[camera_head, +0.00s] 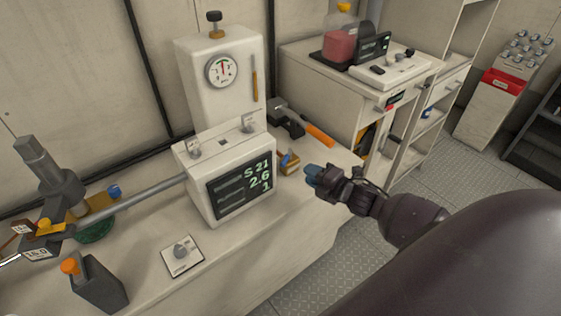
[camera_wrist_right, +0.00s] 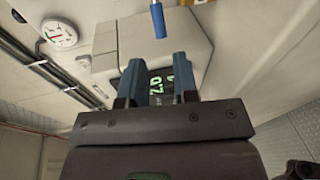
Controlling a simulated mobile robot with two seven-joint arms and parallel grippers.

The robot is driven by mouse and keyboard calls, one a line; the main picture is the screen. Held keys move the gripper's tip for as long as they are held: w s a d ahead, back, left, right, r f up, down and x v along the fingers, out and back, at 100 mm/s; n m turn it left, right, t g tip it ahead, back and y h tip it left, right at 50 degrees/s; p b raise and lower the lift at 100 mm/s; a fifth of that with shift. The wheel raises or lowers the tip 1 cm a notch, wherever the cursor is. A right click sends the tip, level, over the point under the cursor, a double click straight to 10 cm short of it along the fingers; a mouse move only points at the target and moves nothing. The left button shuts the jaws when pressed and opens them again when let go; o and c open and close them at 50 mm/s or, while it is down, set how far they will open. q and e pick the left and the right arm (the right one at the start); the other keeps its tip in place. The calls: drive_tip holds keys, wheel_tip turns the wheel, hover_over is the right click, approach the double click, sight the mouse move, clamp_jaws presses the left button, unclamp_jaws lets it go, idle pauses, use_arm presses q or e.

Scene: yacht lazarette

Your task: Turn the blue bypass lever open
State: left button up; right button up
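The blue lever (camera_head: 284,161) sits on a small brass-coloured fitting (camera_head: 292,166) at the right side of the white display box (camera_head: 190,168). In the right wrist view the lever shows as a blue bar (camera_wrist_right: 158,19) at the top, beyond the fingertips. My right gripper (camera_head: 311,175) is just right of the lever in the head view, apart from it. In the wrist view its two blue-grey fingers (camera_wrist_right: 156,75) are spread with an empty gap. My left gripper is not in view.
A gauge (camera_head: 222,70) is on the white column. A blue knob (camera_head: 114,191) is on the ram gear at left. A dial plate (camera_head: 182,256) lies on the bench.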

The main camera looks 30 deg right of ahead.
sight(284, 159)
drive_tip(key=b+x, duration=0.1)
drive_tip(key=x, duration=0.9)
drive_tip(key=shift+w+a, duration=0.15)
drive_tip(key=shift+w, duration=0.25)
drive_tip(key=shift+r, duration=0.1)
clamp_jaws()
